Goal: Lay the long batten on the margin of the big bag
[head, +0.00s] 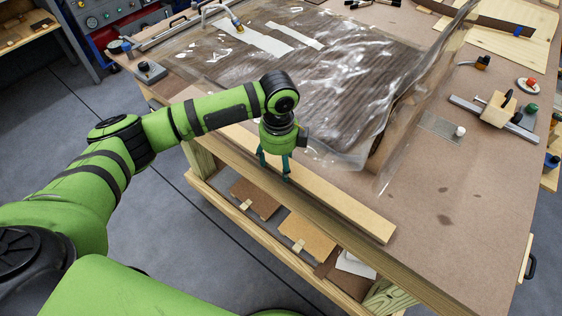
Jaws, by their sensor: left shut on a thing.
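The long batten (345,208) is a pale, straight wooden strip running diagonally along the table's front edge. My left gripper (273,168) points down and is shut on it, between the batten's middle and its far left end. Whether the batten touches the table or hangs just above it, I cannot tell. The big bag (345,150) is clear, wrinkled plastic over a dark striped panel, just beyond the batten. My left arm and gripper hide part of the bag's front margin and of the batten. My right gripper is not in view.
The brown table (450,240) is bare at the front right. A wooden clamp (497,110) with a metal bar and small knobs lies at the right. Two pale strips (255,38) lie on the bag near its hose fitting (237,22). A lower shelf (232,205) holds several small boards.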

